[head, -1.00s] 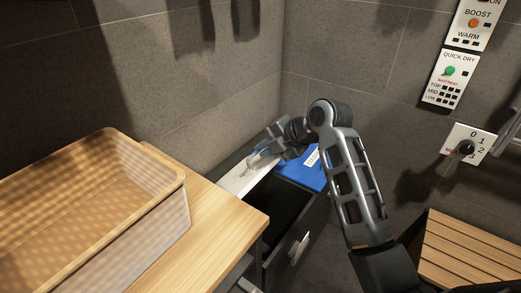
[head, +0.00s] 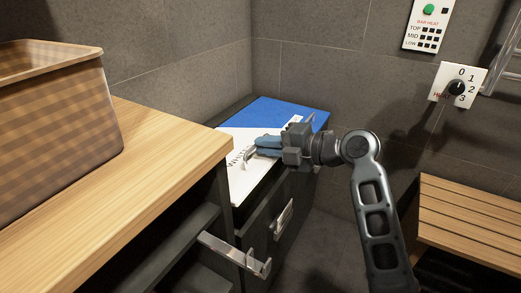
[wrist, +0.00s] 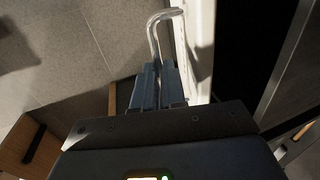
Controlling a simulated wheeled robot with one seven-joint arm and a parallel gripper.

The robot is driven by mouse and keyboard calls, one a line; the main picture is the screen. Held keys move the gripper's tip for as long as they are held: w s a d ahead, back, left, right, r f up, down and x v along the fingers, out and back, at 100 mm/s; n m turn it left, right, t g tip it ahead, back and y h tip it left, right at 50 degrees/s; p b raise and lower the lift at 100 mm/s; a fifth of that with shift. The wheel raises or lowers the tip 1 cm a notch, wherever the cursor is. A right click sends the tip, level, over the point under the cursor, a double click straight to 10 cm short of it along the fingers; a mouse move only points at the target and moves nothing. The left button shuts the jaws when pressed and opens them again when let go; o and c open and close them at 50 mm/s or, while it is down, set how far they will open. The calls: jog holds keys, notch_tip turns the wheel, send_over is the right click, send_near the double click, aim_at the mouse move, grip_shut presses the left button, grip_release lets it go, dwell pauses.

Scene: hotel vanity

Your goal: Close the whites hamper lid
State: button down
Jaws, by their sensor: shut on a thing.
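The white hamper lid (head: 238,183) is on the dark cabinet beside the wooden counter. A dark gap shows between its front edge and the cabinet, so it looks lowered but not fully flush. My gripper (head: 262,148) is at the lid's metal loop handle (head: 248,157), with its fingers shut on it. In the wrist view, the fingers (wrist: 159,72) are together at the lower end of the loop handle (wrist: 156,28). The white lid's edge (wrist: 202,40) runs beside them, with a dark space to its right.
A blue lid (head: 285,113) lies flat behind the white one. The wooden counter (head: 150,150) with a woven basket (head: 55,125) is at left. Metal handles (head: 284,218) stick out of the cabinet front. A slatted bench (head: 465,215) is at right.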

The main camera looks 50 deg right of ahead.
jog(key=b, duration=0.7)
send_over(274, 191)
jog(key=f, duration=0.7)
jog(key=shift+w+f, duration=0.1)
jog(key=shift+w, duration=0.1)
jog(key=shift+s+f+b, duration=0.25)
jog(key=shift+f+b, duration=1)
jog(key=shift+f, duration=0.05)
jog(key=c, duration=1.2)
grip_release()
jog(key=p+v, duration=0.2)
jog(key=v, duration=0.6)
jog(key=shift+r, duration=0.35)
jog(key=shift+w, duration=0.15)
